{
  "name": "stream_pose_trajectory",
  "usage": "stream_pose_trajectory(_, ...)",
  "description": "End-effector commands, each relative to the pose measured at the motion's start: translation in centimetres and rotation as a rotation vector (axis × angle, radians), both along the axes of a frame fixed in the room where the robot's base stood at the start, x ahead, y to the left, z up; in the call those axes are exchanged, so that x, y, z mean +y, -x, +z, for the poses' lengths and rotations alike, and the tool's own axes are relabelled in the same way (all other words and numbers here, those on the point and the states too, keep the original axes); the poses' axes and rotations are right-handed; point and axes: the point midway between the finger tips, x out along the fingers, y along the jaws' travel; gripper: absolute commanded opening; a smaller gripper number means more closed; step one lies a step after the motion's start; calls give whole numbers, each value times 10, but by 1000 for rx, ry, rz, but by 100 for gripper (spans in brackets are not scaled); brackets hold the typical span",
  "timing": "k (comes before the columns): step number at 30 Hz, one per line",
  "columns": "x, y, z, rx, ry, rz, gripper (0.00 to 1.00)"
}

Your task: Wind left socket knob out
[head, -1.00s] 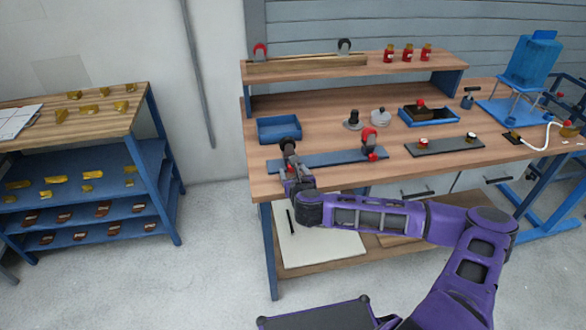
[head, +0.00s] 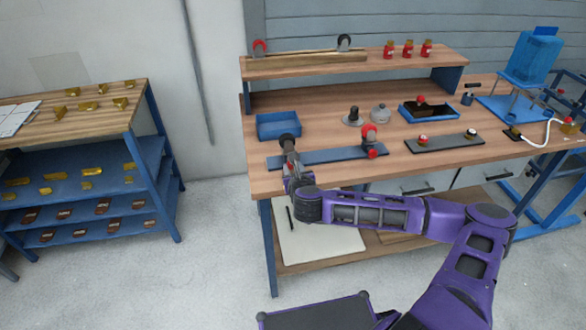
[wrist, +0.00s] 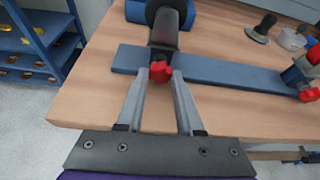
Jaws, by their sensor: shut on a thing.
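The left socket, a dark grey cylinder (wrist: 166,32), stands on the left end of a blue-grey bar (wrist: 225,72) and also shows in the head view (head: 287,142). Its small red knob (wrist: 161,71) faces my gripper (wrist: 161,76). My gripper is shut on the knob, with one fingertip on each side of it. In the head view my gripper (head: 291,166) is at the front of the left socket, which it partly hides. The right socket (head: 369,135) is red and grey, with its own red knob (wrist: 310,95) at the bar's right end.
A blue tray (head: 279,125) lies behind the left socket. A dark plate with two small knobs (head: 444,142) lies to the right. A raised shelf (head: 350,65) stands at the back. Bare wooden bench top (wrist: 95,95) lies around the bar's left end.

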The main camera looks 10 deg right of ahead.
Motion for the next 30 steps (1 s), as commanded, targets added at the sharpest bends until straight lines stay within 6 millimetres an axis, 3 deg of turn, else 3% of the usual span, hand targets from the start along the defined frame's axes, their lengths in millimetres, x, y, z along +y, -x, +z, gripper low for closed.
stream_pose_trajectory(8, 2, 0, 3, -1, 94, 3, 0)
stream_pose_trajectory(30, 5, -1, 0, -3, 602, 0, 0)
